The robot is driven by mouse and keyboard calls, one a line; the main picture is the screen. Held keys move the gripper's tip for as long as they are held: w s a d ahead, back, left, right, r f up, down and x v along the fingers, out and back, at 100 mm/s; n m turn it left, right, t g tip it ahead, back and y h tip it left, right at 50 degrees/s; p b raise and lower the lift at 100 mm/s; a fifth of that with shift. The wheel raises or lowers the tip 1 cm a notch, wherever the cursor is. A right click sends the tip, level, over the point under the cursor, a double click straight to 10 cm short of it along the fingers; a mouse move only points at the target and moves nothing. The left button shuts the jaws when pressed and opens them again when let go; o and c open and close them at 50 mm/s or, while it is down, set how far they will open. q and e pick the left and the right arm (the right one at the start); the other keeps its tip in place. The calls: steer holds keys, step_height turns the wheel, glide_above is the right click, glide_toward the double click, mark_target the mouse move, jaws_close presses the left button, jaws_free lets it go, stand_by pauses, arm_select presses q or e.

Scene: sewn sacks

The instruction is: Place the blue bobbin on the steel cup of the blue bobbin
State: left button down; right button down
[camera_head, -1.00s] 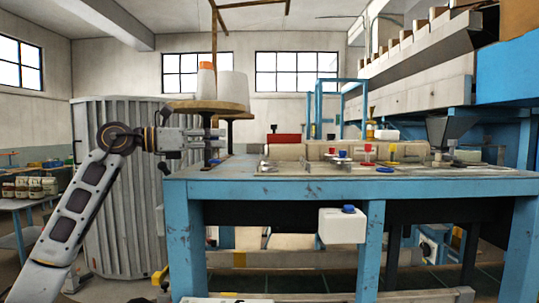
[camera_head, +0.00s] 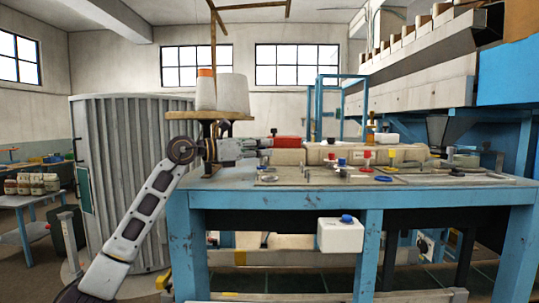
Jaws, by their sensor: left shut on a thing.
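My left gripper (camera_head: 266,144) reaches in from the left, above the left part of the blue-legged table (camera_head: 275,195). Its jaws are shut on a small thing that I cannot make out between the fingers. A small blue-topped piece (camera_head: 342,161) stands on the table right of the gripper. It may be the blue bobbin, but it is too small to be sure. Red (camera_head: 367,154) and yellow (camera_head: 391,154) pieces stand beside it. A flat blue ring (camera_head: 384,179) lies in front of them. I cannot tell which small grey part is the steel cup. My right gripper is out of view.
A red block (camera_head: 288,142) stands behind the gripper tips. A pale roll (camera_head: 410,152) lies behind the small pieces. A round wooden stand (camera_head: 232,114) with large white cones rises behind my arm. A white box with a blue knob (camera_head: 346,218) hangs on the table front.

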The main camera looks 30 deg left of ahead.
arm_select(q)
steer(key=shift+w+d+r, duration=0.1)
steer(key=shift+w+d, duration=0.25)
steer(key=shift+w, duration=0.15)
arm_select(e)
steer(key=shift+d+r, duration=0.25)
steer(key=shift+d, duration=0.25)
arm_select(q)
steer(key=shift+w+d+f+p, duration=0.2)
steer(key=shift+w+f+p, duration=0.05)
steer(key=shift+f, duration=0.5)
steer(key=shift+w+d+f+p, duration=0.2)
steer(key=shift+w+f+p, duration=0.05)
steer(key=shift+f, duration=0.8)
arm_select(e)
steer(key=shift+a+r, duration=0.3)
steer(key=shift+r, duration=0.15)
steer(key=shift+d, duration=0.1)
